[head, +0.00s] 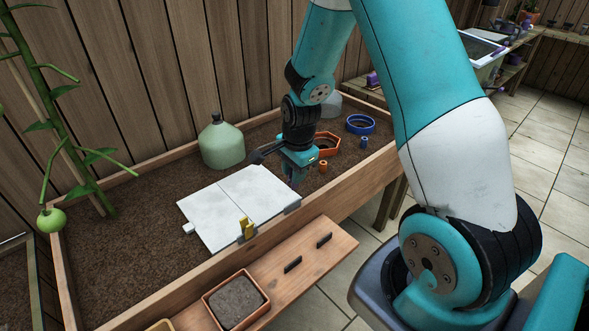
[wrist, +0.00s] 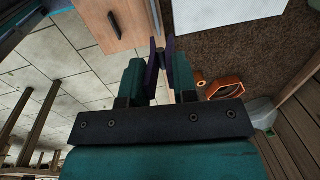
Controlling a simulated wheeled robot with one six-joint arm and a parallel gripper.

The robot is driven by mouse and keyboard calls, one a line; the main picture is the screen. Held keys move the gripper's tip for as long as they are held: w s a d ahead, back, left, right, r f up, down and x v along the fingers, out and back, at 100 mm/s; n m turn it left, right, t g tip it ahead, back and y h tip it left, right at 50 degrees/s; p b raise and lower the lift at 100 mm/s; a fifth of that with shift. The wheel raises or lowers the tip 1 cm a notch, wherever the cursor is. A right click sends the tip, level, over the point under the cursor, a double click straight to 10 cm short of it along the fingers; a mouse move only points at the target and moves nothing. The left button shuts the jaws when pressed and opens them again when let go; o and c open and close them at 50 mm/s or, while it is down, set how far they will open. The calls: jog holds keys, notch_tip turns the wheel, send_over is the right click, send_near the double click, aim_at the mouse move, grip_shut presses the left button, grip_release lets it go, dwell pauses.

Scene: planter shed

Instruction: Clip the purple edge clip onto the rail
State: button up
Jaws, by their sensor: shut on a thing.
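The purple edge clip (wrist: 152,66) shows between the fingertips in the wrist view, as two thin dark purple plates. My gripper (head: 294,180) is shut on it. In the wrist view the gripper's fingers (wrist: 158,72) point toward the planter's wooden edge. In the head view my gripper is low over the soil side of the front rail (head: 352,181), beside the right corner of the white panel. The clip is mostly hidden there, and I cannot tell whether it touches the rail.
A green jug (head: 221,145), an orange ring (head: 326,144) and a blue ring (head: 360,124) stand on the soil. A side shelf (head: 300,252) with a square pot (head: 236,299) juts out in front.

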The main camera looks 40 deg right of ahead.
aim_at(294, 188)
jog(key=shift+f+b, duration=2.05)
jog(key=shift+f, duration=1.2)
jog(key=shift+r+p, duration=0.3)
jog(key=shift+p, duration=0.05)
jog(key=shift+f, duration=0.1)
jog(key=shift+f+b, duration=0.3)
jog(key=shift+f, duration=0.05)
jog(key=shift+f+b, duration=0.4)
jog(key=shift+f, duration=0.25)
jog(key=shift+o, duration=0.4)
